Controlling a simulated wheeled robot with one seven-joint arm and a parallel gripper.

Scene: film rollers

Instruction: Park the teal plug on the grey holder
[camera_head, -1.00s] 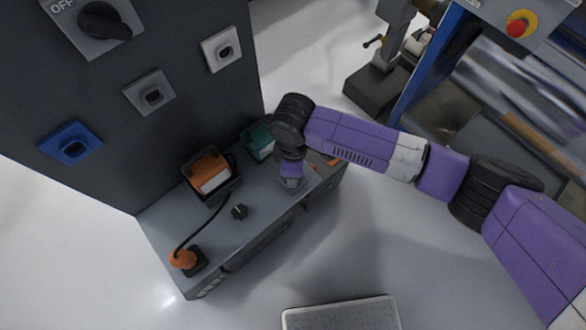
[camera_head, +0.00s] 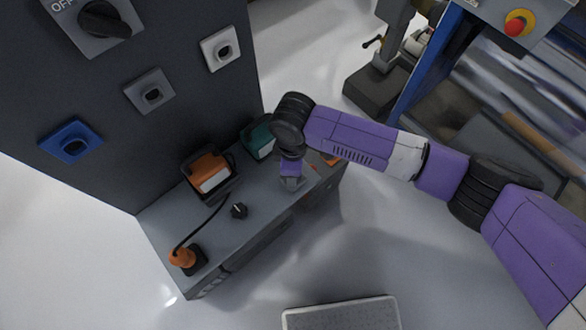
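The grey holder (camera_head: 151,91) is a square plate with a dark-rimmed opening on the dark upright panel, between a blue and a white holder. I cannot make out the teal plug; a teal box (camera_head: 259,141) stands at the back of the bench, partly behind my arm. My gripper (camera_head: 291,184) points down over the right part of the bench, right of the teal box and well away from the grey holder. Its fingertips are too small and covered to show whether they are open or hold anything.
The blue holder (camera_head: 70,141) and white holder (camera_head: 222,49) flank the grey one. An orange box (camera_head: 208,174), a cord to an orange plug (camera_head: 182,257) and a black knob (camera_head: 239,211) are on the grey bench (camera_head: 222,236).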

